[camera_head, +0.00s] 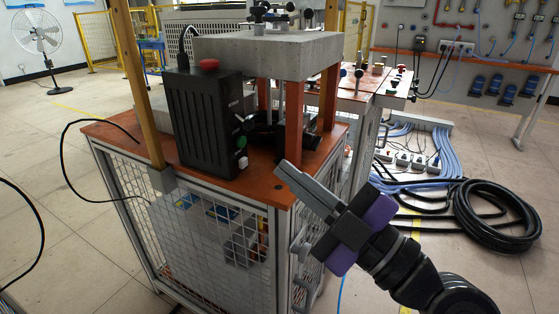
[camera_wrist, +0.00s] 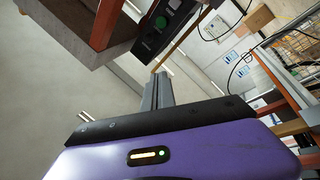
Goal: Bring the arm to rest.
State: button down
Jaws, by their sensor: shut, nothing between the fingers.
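My gripper (camera_head: 281,166) is purple and black with long grey fingers. In the head view it points up and to the left, in front of the right front corner of the orange-topped bench (camera_head: 106,133). The fingers are closed together with nothing between them. In the wrist view the closed fingers (camera_wrist: 157,82) stick out past the purple body. The black control box (camera_head: 205,125) with a red button stands on the bench, left of the fingertips. Part of it also shows at the top of the wrist view (camera_wrist: 168,28). I cannot tell how far the fingertips are from the bench.
A concrete-grey slab (camera_head: 270,52) on orange posts stands over the bench. A wooden post (camera_head: 141,90) rises at its left. A black cable coil (camera_head: 492,215) and blue hoses (camera_head: 405,182) lie on the floor at right. The floor at front right is partly clear.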

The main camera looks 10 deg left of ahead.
jog(key=shift+d+f, duration=0.1)
jog(key=shift+d, duration=0.05)
jog(key=w+d+m+t+h, duration=0.3)
jog(key=d+m+t+h, duration=0.3)
jog(key=m, duration=0.4)
jog(key=s+d+f+m+t+h, duration=0.2)
jog(key=s+d+f+m+h, duration=0.15)
jog(key=d+f+m, duration=0.2)
jog(key=s+d+f+m+t+h, duration=0.1)
jog(key=s+d+f+m+h, duration=0.3)
jog(key=f, duration=0.3)
jog(key=s+d+f+m+g+h, duration=0.1)
jog(key=s+d+f+g+h, duration=0.3)
jog(key=s, duration=0.6)
jog(key=s+d+f+y, duration=0.1)
jog(key=s+f, duration=0.5)
jog(key=s, duration=0.3)
jog(key=s+d+f+m+g+h, duration=0.1)
jog(key=s+d+f+g+h, duration=0.3)
jog(key=s, duration=0.6)
notch_tip(320, 180, up, 23)
jog(key=a+t+y+p, duration=0.1)
jog(key=t+y+p, duration=0.1)
jog(key=p, duration=2.2)
jog(key=shift+a+f, duration=0.2)
